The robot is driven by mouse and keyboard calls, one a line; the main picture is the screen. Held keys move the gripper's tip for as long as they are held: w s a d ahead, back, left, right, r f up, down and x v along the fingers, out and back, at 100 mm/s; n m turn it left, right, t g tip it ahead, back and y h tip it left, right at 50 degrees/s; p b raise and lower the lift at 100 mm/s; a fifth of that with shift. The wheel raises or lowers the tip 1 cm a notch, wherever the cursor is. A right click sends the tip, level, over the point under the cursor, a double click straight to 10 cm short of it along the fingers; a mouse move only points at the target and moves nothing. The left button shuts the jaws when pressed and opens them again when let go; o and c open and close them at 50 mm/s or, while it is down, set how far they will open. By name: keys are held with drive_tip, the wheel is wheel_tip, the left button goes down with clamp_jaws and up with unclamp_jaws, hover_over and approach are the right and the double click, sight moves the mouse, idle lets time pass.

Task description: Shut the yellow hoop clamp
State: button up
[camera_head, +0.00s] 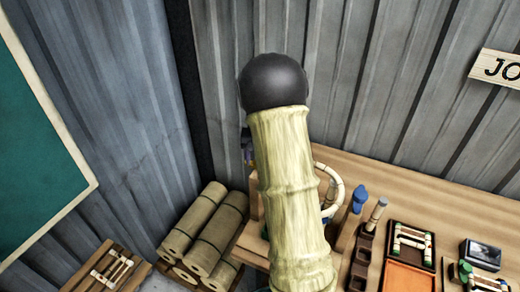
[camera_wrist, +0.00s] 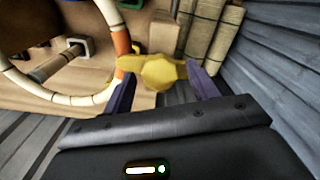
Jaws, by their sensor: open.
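The yellow hoop clamp (camera_wrist: 160,72) shows in the wrist view as a piece with a round middle and arms reaching out to both sides. It lies beside the orange band (camera_wrist: 122,41) on the pale rattan hoop (camera_wrist: 88,99). My gripper (camera_wrist: 163,88) is open, its two purple fingers on either side of the clamp. I cannot tell whether a finger touches it or whether the clamp is open or shut. In the head view, part of the hoop (camera_head: 338,186) shows above the bench; the clamp and my gripper are hidden there.
The wooden bench (camera_head: 440,190) runs along the corrugated wall. It carries a blue item (camera_head: 359,198), an orange-lined tray (camera_head: 408,276) and a dark box (camera_head: 481,253). Rolled mats (camera_head: 195,220) are stacked left of the bench, near a slatted crate (camera_head: 108,270).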

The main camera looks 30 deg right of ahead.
wheel_tip(320, 180, up, 17)
drive_tip(key=b, duration=0.2)
drive_tip(key=shift+r, duration=0.15)
idle(0.5)
drive_tip(key=s+a+f+n+t, duration=0.2)
drive_tip(key=s+a+f+n, duration=0.4)
drive_tip(key=s+a+f, duration=0.9)
drive_tip(key=s+f, duration=0.2)
drive_tip(key=s, duration=0.1)
drive_tip(key=shift+s+a+f+t, duration=0.25)
drive_tip(key=shift+s+t, duration=0.05)
drive_tip(key=shift+s, duration=0.1)
